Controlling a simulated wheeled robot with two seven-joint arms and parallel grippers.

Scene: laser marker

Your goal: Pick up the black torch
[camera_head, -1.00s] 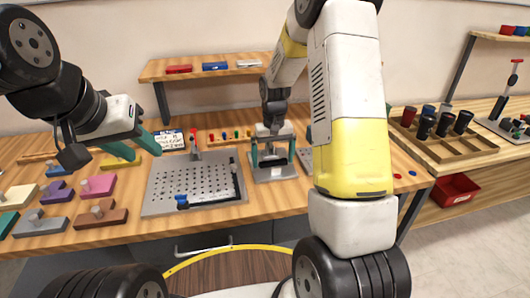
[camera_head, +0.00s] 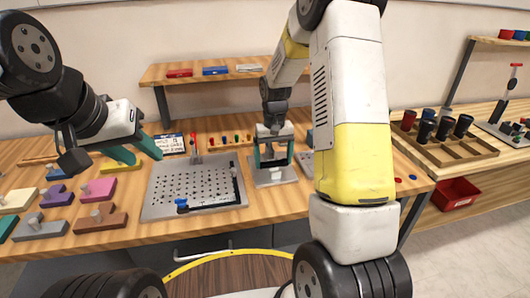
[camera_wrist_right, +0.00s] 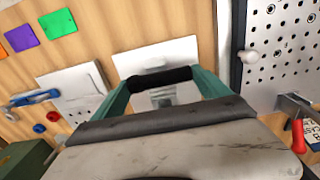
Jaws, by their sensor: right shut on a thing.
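The black torch (camera_wrist_right: 160,78) is a short dark cylinder lying crosswise between the teal fingers of my right gripper (camera_wrist_right: 163,82) in the right wrist view. The right gripper is shut on it, with one finger at each end. In the head view, my right gripper (camera_head: 274,158) is over a small grey base plate (camera_head: 262,180) with a pale block in its middle. The torch seems to be held above this plate. My left gripper (camera_head: 134,148) is at the left above the table, its teal fingers apart and nothing between them.
A grey perforated plate (camera_head: 190,185) with a black bar and blue knob lies left of the right gripper. Coloured blocks (camera_head: 97,189) fill the table's left side. A wooden shelf (camera_head: 215,76) stands behind. A cup tray (camera_head: 445,148) is on the right-hand bench.

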